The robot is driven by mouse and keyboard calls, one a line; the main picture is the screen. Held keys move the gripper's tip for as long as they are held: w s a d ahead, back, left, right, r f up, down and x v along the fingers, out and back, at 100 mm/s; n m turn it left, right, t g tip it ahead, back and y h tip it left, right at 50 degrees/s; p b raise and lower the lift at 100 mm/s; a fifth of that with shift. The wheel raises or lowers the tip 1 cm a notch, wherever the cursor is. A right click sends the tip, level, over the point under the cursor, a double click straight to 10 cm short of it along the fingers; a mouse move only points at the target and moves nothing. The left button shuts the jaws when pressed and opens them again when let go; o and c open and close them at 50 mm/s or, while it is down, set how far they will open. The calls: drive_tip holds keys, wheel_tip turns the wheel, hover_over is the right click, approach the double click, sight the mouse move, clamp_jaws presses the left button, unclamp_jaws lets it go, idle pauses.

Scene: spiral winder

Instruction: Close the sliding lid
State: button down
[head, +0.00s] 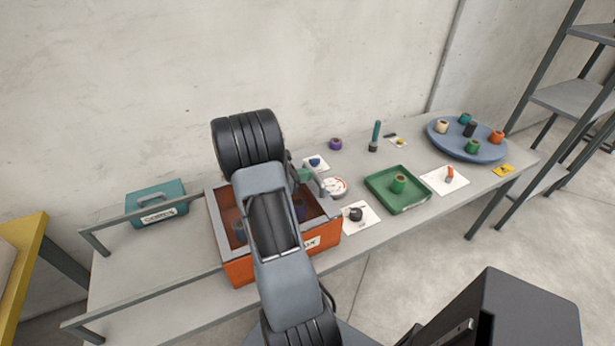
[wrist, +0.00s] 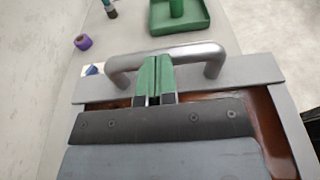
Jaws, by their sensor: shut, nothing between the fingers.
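The orange box (head: 236,272) stands on the bench, largely behind my arm in the head view. Its top is open in the parts that show, with a blue spool (head: 239,232) and a purple spool (head: 300,210) inside. A grey bar handle (wrist: 200,50) rises from a grey strip (wrist: 240,88) at the far end of the box; I cannot tell how far the lid extends. My gripper (wrist: 154,65), with green fingertips, is shut and empty at the handle, its tips overlapping the bar's near side. Contact is unclear. The green tips also show in the head view (head: 303,174).
A teal case (head: 157,203) stands left of the box, near grey rails. To the right are a green tray (head: 413,198) with a green spool, white cards, and a round blue tray (head: 470,150) holding several spools. A purple spool (head: 335,143) stands near the wall.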

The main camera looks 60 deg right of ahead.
drive_tip(key=shift+r, duration=0.2)
drive_tip(key=shift+a, duration=0.1)
drive_tip(key=v, duration=1.3)
drive_tip(key=shift+w+a, duration=0.2)
drive_tip(key=shift+a, duration=0.15)
drive_tip(key=shift+a+r, duration=0.1)
drive_tip(key=shift+a, duration=0.1)
drive_tip(key=s+a+r+m+t+y, duration=0.2)
drive_tip(key=a+m+t+y, duration=0.1)
drive_tip(key=a, duration=0.5)
drive_tip(key=s+a+r+m+t+y, duration=0.2)
drive_tip(key=a+m+t+y, duration=0.2)
drive_tip(key=a, duration=0.5)
drive_tip(key=s+a+r+m+t+y, duration=0.2)
drive_tip(key=a+m+t+y, duration=0.2)
drive_tip(key=a, duration=0.5)
drive_tip(key=shift+r+t+y, duration=0.2)
drive_tip(key=shift+t+y, duration=0.4)
drive_tip(key=shift+y, duration=0.6)
drive_tip(key=shift+m, duration=0.3)
